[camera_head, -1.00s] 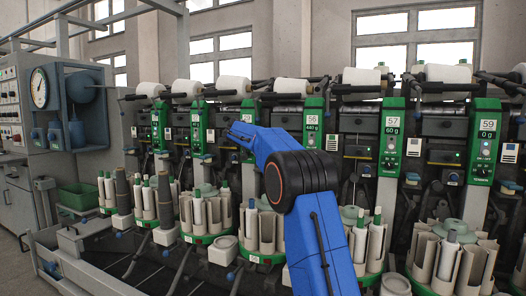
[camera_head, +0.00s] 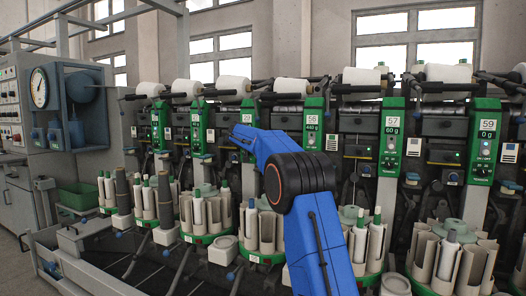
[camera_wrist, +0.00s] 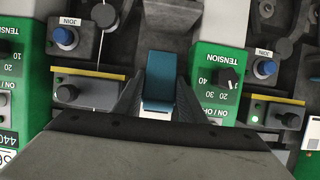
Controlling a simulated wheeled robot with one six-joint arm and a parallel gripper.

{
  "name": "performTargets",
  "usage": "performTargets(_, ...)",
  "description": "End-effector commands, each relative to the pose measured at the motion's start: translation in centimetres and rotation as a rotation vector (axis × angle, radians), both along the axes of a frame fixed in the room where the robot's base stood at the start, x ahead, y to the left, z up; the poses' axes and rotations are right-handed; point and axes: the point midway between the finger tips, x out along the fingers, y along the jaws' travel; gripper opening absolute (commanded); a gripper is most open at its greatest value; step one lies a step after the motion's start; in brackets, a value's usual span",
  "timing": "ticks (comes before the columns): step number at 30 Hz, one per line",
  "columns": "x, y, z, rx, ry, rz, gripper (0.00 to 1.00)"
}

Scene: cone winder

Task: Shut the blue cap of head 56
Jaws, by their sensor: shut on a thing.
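Head 56 has a green panel (camera_head: 313,130) marked 56 and 440 g, just right of my arm in the head view. Part of this panel (camera_wrist: 14,75) shows at the left of the wrist view, upside down. My gripper (camera_wrist: 158,96) is shut on the blue cap (camera_wrist: 160,78), with one finger on each side of it. In the head view my blue arm hides the cap and the fingers.
Another green panel (camera_wrist: 216,75) with a black tension knob stands close to the right in the wrist view. Blue join buttons (camera_wrist: 65,37) sit on both sides. A bobbin magazine (camera_head: 263,228) stands below my arm. Yarn packages (camera_head: 293,85) lie above.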

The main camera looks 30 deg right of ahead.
Motion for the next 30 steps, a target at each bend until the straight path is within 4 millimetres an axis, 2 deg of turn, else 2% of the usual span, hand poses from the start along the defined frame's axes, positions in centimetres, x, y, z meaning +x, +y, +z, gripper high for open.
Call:
performTargets(17, -0.2, 0.4, 0.5, -0.046, -0.040, 0.005, 0.00)
performTargets(30, -1.0, 1.4, -0.5, -0.209, -0.164, 0.006, 0.00)
